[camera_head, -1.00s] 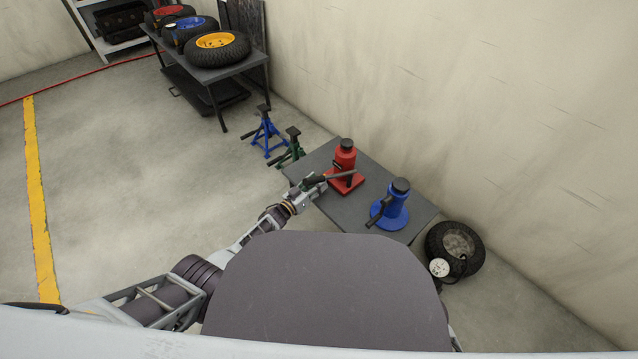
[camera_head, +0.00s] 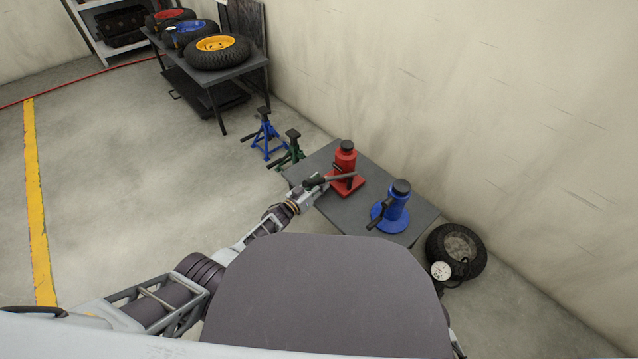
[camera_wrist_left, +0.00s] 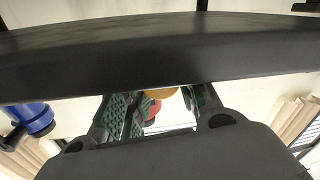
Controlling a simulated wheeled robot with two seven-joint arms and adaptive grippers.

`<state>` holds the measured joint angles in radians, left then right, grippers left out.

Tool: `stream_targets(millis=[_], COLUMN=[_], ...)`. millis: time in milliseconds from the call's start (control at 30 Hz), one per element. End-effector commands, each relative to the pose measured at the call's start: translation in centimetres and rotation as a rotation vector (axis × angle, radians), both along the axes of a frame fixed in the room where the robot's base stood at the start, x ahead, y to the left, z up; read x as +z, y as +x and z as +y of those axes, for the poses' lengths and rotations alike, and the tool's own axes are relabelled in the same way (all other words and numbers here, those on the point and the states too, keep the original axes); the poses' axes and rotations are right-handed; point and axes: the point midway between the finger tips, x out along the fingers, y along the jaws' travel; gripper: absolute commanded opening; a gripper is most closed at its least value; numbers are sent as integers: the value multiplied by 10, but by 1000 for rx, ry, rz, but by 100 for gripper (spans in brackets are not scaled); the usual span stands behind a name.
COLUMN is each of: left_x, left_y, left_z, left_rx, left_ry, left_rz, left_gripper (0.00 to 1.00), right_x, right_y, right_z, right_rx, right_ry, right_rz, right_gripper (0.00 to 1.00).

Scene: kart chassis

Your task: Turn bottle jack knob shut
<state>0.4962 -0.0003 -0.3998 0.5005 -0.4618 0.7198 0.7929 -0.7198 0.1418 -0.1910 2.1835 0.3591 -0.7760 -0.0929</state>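A red bottle jack (camera_head: 345,160) stands upright on a dark grey table, with a dark bar (camera_head: 338,178) across its front on the side facing my left gripper. A blue bottle jack (camera_head: 393,205) stands to its right; it also shows at the left edge of the left wrist view (camera_wrist_left: 36,118). My left gripper (camera_head: 316,184) is at the table's left side, close beside the red jack. In the left wrist view its green-padded fingers (camera_wrist_left: 158,112) are apart, with a small red part (camera_wrist_left: 152,108) visible between them. I cannot make out the knob. My right gripper is out of view.
The table (camera_head: 322,158) has bare surface around the jacks. Blue and green jack stands (camera_head: 266,135) are on the floor to its left. A tire (camera_head: 456,250) leans near the wall on the right. A wide dark bar (camera_wrist_left: 150,50) blocks the upper left wrist view.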

Motion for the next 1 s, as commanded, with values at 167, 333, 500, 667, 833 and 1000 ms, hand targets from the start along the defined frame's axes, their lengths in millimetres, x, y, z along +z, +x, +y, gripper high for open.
stream_targets(millis=[167,333,500,667,833,1000], left_x=[0,0,0,0,0,0], left_y=[0,0,0,0,0,0], left_z=[0,0,0,0,0,0], left_rx=[0,0,0,0,0,1], left_ry=[8,41,93,143,195,242], left_rz=[-8,-42,-93,-142,-194,-242], left_gripper=[8,8,8,8,8,8], right_x=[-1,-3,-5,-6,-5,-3], right_y=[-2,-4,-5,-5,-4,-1], right_z=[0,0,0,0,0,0], right_rx=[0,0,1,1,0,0], right_ry=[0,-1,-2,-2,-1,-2], right_rz=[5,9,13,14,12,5], right_gripper=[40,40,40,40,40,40])
